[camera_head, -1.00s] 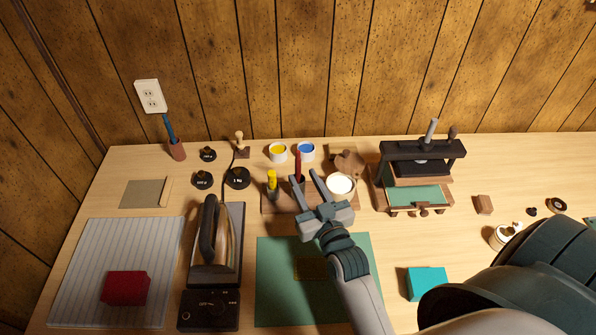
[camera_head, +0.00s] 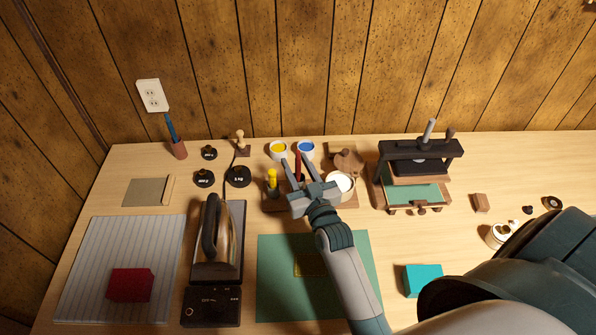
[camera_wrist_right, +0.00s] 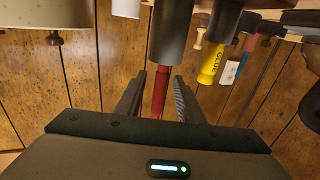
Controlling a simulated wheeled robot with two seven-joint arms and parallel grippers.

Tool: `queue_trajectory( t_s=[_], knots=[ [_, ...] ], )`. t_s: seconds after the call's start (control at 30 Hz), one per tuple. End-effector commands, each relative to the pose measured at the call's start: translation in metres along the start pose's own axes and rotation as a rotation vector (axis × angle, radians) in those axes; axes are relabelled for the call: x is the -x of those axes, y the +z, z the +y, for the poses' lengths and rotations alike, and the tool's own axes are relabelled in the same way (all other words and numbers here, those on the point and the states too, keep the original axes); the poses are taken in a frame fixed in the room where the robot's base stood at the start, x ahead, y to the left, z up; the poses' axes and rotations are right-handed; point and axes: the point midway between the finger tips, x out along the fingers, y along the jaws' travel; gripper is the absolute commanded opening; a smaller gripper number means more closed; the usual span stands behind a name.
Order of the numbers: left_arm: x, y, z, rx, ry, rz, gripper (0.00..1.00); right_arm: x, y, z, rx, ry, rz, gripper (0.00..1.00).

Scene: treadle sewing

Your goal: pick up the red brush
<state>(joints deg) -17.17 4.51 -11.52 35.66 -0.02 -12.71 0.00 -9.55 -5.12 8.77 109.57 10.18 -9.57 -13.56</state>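The red brush (camera_head: 298,163) stands upright in a dark holder on a wooden rack, beside a yellow glue bottle (camera_head: 272,178). My right gripper (camera_head: 296,170) is at the brush, with its fingers spread to either side of the handle. In the right wrist view the red handle (camera_wrist_right: 160,92) lies between the two open fingers (camera_wrist_right: 157,98), with a gap at least on the right side. The dark holder (camera_wrist_right: 168,35) also shows there. My left gripper is not in view.
A white cup (camera_head: 340,186), a yellow paint pot (camera_head: 278,150) and a blue paint pot (camera_head: 306,149) stand close around the brush. An iron (camera_head: 212,235) is at the left and a black press (camera_head: 420,160) at the right. The green mat (camera_head: 280,300) in front is mostly clear.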

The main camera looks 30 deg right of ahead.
Motion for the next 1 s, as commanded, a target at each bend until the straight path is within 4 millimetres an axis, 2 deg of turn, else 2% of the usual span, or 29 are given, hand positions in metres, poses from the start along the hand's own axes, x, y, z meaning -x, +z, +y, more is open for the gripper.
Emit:
queue_trajectory(
  t_s=[0.1, 0.27, 0.77, 0.9, 0.93, 1.0],
  knots=[
    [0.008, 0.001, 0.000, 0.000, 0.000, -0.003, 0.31, -0.016, -0.001, 0.000, 0.000, 0.000, 0.001, 0.35],
    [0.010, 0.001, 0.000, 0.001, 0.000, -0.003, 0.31, -0.028, 0.001, 0.000, 0.000, 0.000, -0.001, 0.35],
    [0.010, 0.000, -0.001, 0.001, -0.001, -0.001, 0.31, -0.030, 0.001, 0.000, 0.001, 0.000, 0.000, 0.35],
    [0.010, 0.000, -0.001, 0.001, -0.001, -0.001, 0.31, -0.030, 0.001, 0.000, 0.001, 0.000, 0.000, 0.03],
    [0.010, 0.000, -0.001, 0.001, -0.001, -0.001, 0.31, -0.030, 0.001, 0.000, 0.001, 0.000, 0.000, 0.00],
    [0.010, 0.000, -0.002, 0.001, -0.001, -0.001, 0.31, -0.030, 0.001, 0.000, 0.001, 0.000, 0.000, 0.00]
  ],
)
